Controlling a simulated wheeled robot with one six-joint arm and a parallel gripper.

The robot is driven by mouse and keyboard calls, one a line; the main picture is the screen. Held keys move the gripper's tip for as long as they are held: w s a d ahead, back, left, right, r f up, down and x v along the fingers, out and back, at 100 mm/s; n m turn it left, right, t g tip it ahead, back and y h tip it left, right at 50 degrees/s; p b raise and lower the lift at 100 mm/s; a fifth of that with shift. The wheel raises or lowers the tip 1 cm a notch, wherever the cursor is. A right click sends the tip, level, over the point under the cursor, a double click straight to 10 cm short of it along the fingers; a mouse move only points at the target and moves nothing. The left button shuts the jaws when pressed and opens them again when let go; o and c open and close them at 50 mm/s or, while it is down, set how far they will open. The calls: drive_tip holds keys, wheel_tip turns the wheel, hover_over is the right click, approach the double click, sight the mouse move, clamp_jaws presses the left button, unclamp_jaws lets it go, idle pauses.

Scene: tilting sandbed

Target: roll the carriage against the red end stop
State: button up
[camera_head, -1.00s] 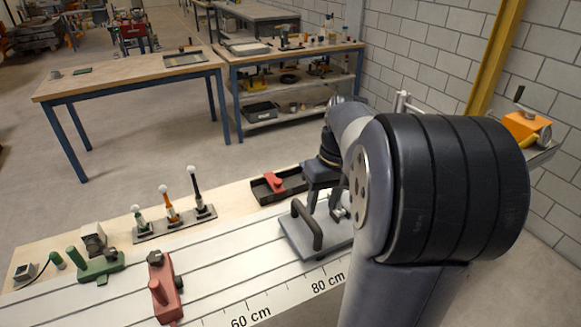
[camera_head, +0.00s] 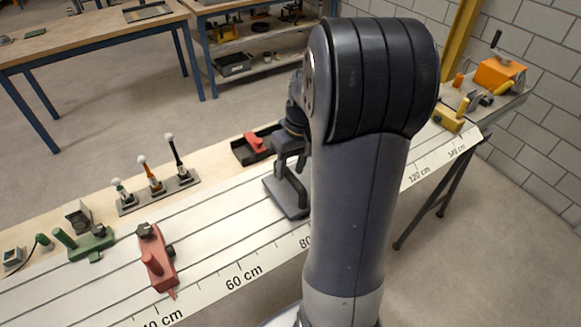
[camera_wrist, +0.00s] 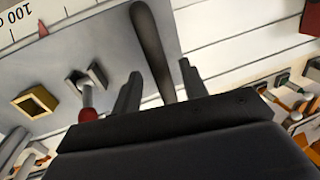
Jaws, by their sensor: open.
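The carriage (camera_head: 287,207) is a grey plate with an upright dark handle, on the white track near the 80 cm mark; my arm hides its right part. In the wrist view the carriage plate (camera_wrist: 100,40) fills the upper left, and its dark handle (camera_wrist: 152,45) runs between my fingers. My gripper (camera_wrist: 160,88) is open, one finger on each side of the handle; contact cannot be told. In the head view my gripper (camera_head: 291,160) is over the handle. The red end stop (camera_head: 158,262) is a red block with a knob, across the track left of the carriage, short of 60 cm.
The track between carriage and red stop looks clear. Behind it stand a green block (camera_head: 85,243), several levers (camera_head: 152,178) and a black tray (camera_head: 243,150) with a red piece. A yellow block (camera_head: 450,116) and an orange device (camera_head: 498,72) are at the far right.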

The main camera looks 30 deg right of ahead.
drive_tip(key=shift+f, duration=0.35)
drive_tip(key=shift+c, duration=0.4)
clamp_jaws()
